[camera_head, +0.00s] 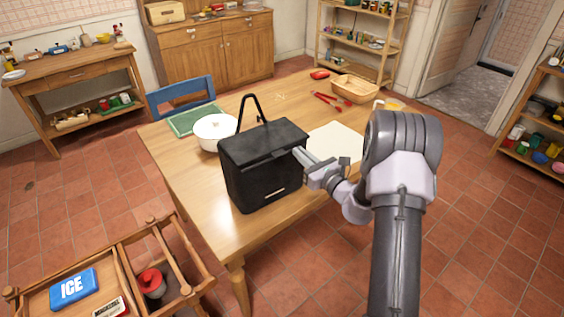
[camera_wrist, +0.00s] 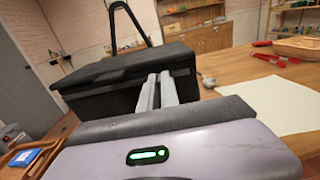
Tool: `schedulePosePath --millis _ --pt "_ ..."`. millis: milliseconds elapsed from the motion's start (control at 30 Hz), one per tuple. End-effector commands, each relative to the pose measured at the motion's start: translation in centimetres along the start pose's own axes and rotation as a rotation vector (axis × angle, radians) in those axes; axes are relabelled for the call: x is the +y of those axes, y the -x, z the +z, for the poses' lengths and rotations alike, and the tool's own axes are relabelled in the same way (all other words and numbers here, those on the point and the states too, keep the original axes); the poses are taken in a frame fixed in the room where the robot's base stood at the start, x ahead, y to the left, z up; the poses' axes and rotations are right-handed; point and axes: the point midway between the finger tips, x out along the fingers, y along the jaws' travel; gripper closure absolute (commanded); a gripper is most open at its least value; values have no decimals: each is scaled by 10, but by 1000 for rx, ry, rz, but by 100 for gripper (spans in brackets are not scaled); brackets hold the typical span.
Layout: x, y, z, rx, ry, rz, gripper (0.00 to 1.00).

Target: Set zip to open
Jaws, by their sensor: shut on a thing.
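A black cooler bag (camera_head: 262,170) with a raised handle stands upright on the wooden table. Its lid looks closed. The bag also fills the left middle of the wrist view (camera_wrist: 110,90). My gripper (camera_head: 301,154) is at the bag's right side, near the top edge under the lid. In the wrist view its two fingers (camera_wrist: 157,88) are close together against the bag's upper side. The zip and its pull are too small to make out, and the fingertips hide what lies between them.
The table (camera_head: 180,160) also holds a white pot (camera_head: 214,133), a green board (camera_head: 193,120), a pale sheet (camera_head: 335,140), red tongs (camera_head: 328,101) and a wicker basket (camera_head: 355,88). A wooden caddy (camera_head: 120,255) with a blue ice pack (camera_head: 73,288) is at the front left.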

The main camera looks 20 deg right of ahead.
Motion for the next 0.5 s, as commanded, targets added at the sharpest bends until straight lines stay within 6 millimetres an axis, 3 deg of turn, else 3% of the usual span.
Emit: schedulePosePath --millis 200,500 --pt "-30 0 0 -1 1 -1 100" --pt "-40 0 0 -1 -1 0 100"
